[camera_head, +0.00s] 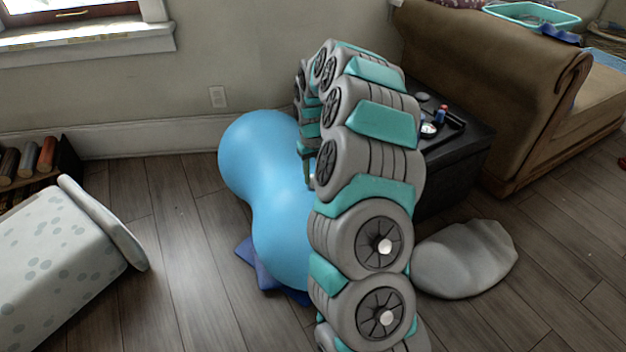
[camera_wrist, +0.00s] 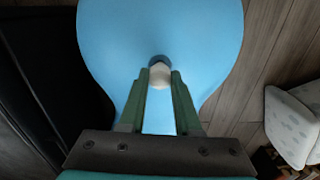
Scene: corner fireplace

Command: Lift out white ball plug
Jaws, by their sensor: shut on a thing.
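The white ball plug (camera_wrist: 159,76) sits at the dark hole in the blue peanut-shaped ball, between my gripper's fingertips. My gripper (camera_wrist: 160,80) has two green fingers and is shut on the plug. I cannot tell how deep the plug sits in the hole. In the head view my arm hides the plug and most of the gripper.
A black box (camera_head: 460,150) with small items on top stands right of my arm, beside a brown sofa (camera_head: 500,80). A grey cushion (camera_head: 465,262) lies on the floor at right. Floor between bin and ball is clear.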

